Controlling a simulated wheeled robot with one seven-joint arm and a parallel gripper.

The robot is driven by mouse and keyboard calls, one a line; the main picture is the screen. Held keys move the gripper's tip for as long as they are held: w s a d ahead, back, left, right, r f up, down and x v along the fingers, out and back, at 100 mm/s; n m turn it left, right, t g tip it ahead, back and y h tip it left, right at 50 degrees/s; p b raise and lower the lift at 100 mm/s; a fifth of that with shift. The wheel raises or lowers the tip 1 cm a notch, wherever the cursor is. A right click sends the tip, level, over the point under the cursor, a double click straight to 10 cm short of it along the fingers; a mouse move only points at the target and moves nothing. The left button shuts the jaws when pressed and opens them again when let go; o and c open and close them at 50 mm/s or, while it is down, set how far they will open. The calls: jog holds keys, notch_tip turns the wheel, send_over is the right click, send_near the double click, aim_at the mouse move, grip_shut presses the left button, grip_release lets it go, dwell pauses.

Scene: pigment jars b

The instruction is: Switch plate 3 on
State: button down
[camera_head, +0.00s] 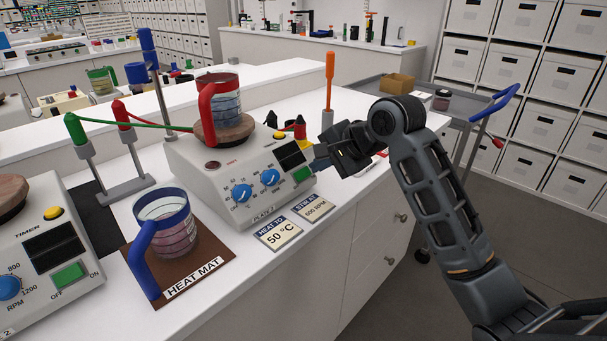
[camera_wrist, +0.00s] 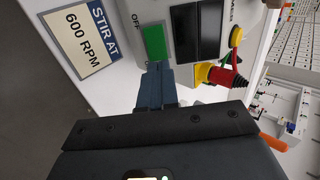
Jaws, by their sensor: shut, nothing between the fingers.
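The middle hotplate (camera_head: 205,160) is a white box with two blue knobs, dark displays and a green rocker switch (camera_head: 302,174) at its front right corner. Its front label is too small to read surely. A red-handled beaker (camera_head: 226,104) stands on its round top. My gripper (camera_head: 318,164) is shut and empty, just right of the switch. The displays (camera_wrist: 197,30) are dark.
Cards reading 50 °C (camera_head: 278,234) and 600 RPM (camera_head: 312,208) lie before the plate. A blue-handled beaker (camera_head: 166,225) stands on a brown heat mat (camera_head: 205,266). Another plate (camera_head: 45,255) is at left. A red plug (camera_wrist: 226,78) sits close beside my fingers. An orange-handled tool (camera_head: 329,80) stands behind.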

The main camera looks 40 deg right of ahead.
jog(key=shift+w+f, duration=0.35)
dwell(0.4)
jog(key=shift+r, duration=0.1)
jog(key=shift+p+v, duration=0.8)
jog(key=shift+p, duration=0.2)
jog(key=p+v, duration=0.2)
jog(key=v, duration=0.8)
jog(key=shift+a, duration=0.1)
